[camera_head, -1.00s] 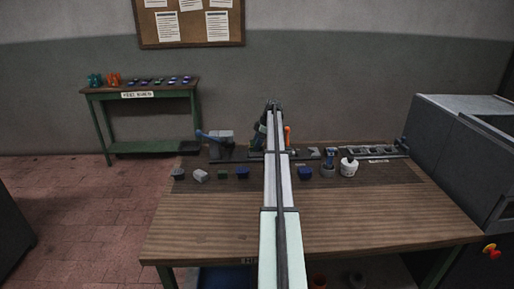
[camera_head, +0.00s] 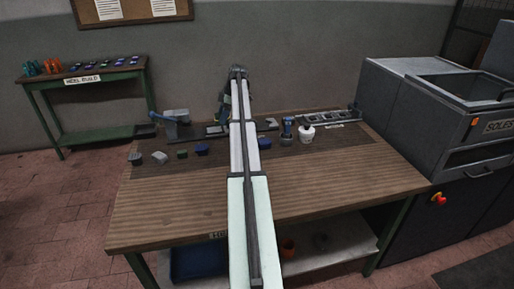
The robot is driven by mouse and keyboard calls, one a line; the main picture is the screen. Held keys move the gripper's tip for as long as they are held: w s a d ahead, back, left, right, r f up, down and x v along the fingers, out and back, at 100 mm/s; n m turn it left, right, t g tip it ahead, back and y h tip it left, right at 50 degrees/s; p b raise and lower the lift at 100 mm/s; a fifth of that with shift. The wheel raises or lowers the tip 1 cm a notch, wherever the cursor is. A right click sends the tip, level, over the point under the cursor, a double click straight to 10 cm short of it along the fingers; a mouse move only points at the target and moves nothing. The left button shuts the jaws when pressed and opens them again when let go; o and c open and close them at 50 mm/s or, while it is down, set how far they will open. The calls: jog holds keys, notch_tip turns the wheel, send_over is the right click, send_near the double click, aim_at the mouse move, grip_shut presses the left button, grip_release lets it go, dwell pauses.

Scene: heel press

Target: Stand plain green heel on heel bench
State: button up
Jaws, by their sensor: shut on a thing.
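My arm reaches forward over the workbench, and its wrist (camera_head: 238,74) is at the back, before the wall. The fingers of my gripper are hidden behind my own arm, and so is anything between them. A green table (camera_head: 108,80) with a white label stands at the back left. The label is hard to read but seems to begin with "HEEL". Orange and teal pieces (camera_head: 42,67) and a row of small dark purplish pieces (camera_head: 105,63) stand on its top. A small dark green block (camera_head: 182,154) lies on the workbench, left of my arm. I cannot tell if it is a heel.
The wooden workbench (camera_head: 300,180) also bears grey blocks (camera_head: 160,157), blue pieces (camera_head: 201,150), a blue-grey device (camera_head: 175,120), a white pot (camera_head: 306,132) and a grey rack (camera_head: 330,117). A large grey machine (camera_head: 400,110) stands at the right. The workbench's front is clear.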

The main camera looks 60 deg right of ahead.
send_over(222, 152)
jog(key=s+d, duration=0.1)
jog(key=f, duration=0.1)
jog(key=shift+d+f, duration=0.1)
jog(key=shift+f, duration=4.9)
jog(key=o, duration=1.1)
jog(key=shift+f, duration=0.15)
jog(key=v, duration=1.2)
